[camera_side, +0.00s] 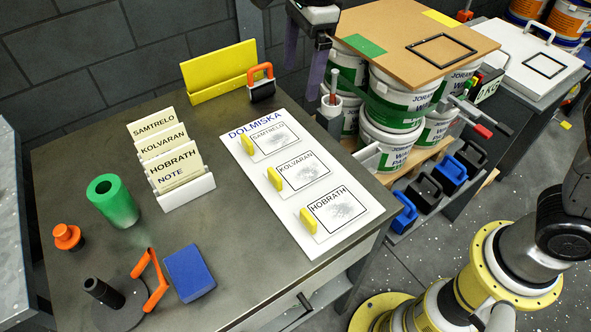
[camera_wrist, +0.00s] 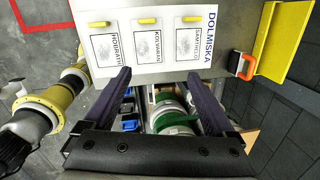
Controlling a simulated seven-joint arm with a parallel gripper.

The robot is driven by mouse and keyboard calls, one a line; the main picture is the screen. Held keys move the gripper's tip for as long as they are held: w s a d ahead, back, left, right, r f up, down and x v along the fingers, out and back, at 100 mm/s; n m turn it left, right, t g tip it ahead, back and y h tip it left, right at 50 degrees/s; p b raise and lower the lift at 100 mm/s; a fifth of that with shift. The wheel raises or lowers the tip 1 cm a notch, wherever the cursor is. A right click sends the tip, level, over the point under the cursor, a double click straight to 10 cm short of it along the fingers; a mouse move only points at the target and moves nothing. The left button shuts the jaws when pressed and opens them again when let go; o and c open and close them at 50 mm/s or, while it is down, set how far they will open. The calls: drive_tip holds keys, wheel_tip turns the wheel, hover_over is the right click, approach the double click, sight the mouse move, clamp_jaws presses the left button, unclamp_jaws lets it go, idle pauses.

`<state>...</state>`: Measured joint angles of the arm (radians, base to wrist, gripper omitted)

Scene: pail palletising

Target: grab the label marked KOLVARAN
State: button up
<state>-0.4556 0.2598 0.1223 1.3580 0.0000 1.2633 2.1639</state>
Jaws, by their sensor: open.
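A cream card marked KOLVARAN (camera_side: 163,141) stands in a white rack (camera_side: 187,193), between the SAMTRELO card (camera_side: 153,121) and the HOBRATH NOTE card (camera_side: 175,165). The name KOLVARAN also marks the middle framed panel (camera_side: 304,170) on the white DOLMISKA board (camera_side: 245,172). That panel has a yellow tab (camera_side: 275,179) and shows in the wrist view (camera_wrist: 148,45). Panels for SAMTRELO (camera_side: 270,138) and HOBRATH (camera_side: 336,209) flank it. My gripper (camera_side: 302,88) is open and empty, off the table's far right side; its two dark purple fingers show in the wrist view (camera_wrist: 154,76). The rack is not seen there.
A yellow upright plate (camera_side: 218,70) and an orange-handled padlock-like block (camera_side: 261,85) stand at the table's back. A green cylinder (camera_side: 112,200), orange knob (camera_side: 68,237) and blue block (camera_side: 189,272) lie at left and front. Stacked pails (camera_side: 393,122) stand right of the table.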

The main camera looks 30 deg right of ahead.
drive_tip(key=n+g, duration=0.1)
drive_tip(key=n, duration=0.1)
hover_over(273, 175)
wheel_tip(273, 175, down, 8)
drive_tip(key=shift+h, duration=0.4)
wheel_tip(273, 175, down, 14)
drive_tip(key=shift+r, duration=0.1)
drive_tip(key=c, duration=1.4)
clamp_jaws()
drive_tip(key=shift+r, duration=0.15)
